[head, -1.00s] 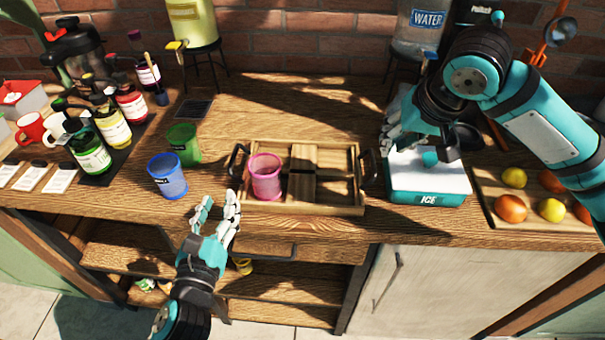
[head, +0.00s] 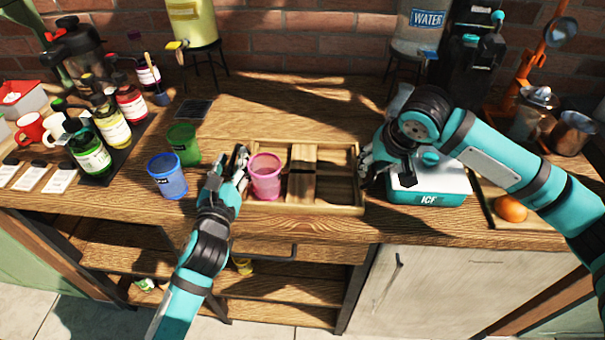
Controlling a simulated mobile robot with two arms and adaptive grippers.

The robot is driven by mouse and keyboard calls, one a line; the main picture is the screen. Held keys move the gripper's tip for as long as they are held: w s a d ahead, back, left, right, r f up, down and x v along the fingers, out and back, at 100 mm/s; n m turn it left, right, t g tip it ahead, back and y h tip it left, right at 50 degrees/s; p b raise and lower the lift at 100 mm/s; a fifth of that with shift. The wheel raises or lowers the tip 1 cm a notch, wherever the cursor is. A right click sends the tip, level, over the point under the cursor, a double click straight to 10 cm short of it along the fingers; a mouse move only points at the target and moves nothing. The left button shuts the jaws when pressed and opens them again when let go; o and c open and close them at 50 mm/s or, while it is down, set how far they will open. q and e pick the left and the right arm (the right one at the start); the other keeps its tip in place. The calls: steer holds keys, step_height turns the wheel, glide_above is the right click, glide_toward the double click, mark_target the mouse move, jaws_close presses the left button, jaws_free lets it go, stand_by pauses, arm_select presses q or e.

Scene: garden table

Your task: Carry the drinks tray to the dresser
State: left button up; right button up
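The wooden drinks tray (head: 260,209) rests on the wooden dresser top, with dividers inside. A pink cup (head: 266,177) stands in its left compartment; the right compartments look empty. My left gripper (head: 240,165) is at the tray's left end, where the dark handle is now covered by its fingers. My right gripper (head: 370,168) is at the tray's right end, over the other dark handle, which is hidden. Whether either hand has closed on its handle is not clear. The tray lies flat between the two hands.
A blue cup (head: 167,176) and a green cup (head: 184,144) stand left of the tray. A teal ice box (head: 428,199) is close on the right, beside my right arm. Bottles (head: 92,155) stand further left. Bare wood lies behind the tray.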

arm_select(q)
steer(key=shift+c, duration=0.3)
arm_select(e)
steer(key=shift+c, duration=0.2)
arm_select(q)
steer(key=shift+c, duration=1.1)
arm_select(e)
steer(key=shift+c, duration=1.2)
arm_select(q)
jaws_close()
arm_select(e)
jaws_close()
steer(key=shift+r, duration=0.15)
